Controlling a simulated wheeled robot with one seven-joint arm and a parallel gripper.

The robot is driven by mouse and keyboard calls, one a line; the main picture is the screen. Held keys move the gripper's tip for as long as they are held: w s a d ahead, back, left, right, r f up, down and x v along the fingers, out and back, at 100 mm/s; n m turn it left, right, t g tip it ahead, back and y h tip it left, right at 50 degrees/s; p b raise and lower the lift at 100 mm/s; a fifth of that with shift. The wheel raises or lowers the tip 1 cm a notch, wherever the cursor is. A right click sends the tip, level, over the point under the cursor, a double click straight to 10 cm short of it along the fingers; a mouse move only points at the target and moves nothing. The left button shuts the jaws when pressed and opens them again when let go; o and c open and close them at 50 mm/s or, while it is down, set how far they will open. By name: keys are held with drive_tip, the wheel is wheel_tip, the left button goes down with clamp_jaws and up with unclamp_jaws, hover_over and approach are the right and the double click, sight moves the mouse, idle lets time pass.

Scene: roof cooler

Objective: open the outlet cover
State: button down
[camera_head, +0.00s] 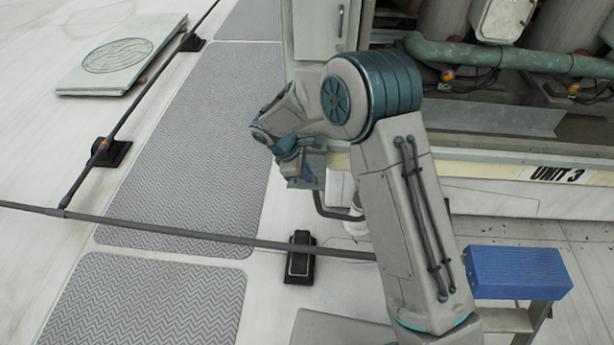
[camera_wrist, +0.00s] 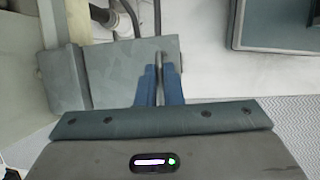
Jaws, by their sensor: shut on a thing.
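In the wrist view, a grey-green box-like piece with a flat face (camera_wrist: 112,68), which looks like the outlet cover, lies just beyond my gripper. My gripper (camera_wrist: 158,72) has its two blue fingers close together near the right end of that face, shut on a thin upright edge or tab there. The fingers and my gripper body hide the near side of the piece. In the head view, my gripper (camera_head: 303,165) is beside the lower corner of the pale cabinet. My arm hides most of the contact there, and the cover cannot be made out clearly.
A pale cabinet (camera_head: 320,35) and the unit marked UNIT 3 (camera_head: 557,174) stand behind my arm. A dark rail (camera_head: 190,231) crosses the near floor on a black foot (camera_head: 300,258). A blue-topped step (camera_head: 517,271) stands at right.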

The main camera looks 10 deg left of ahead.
drive_tip(key=shift+w+r, duration=0.25)
drive_tip(key=shift+w, duration=0.1)
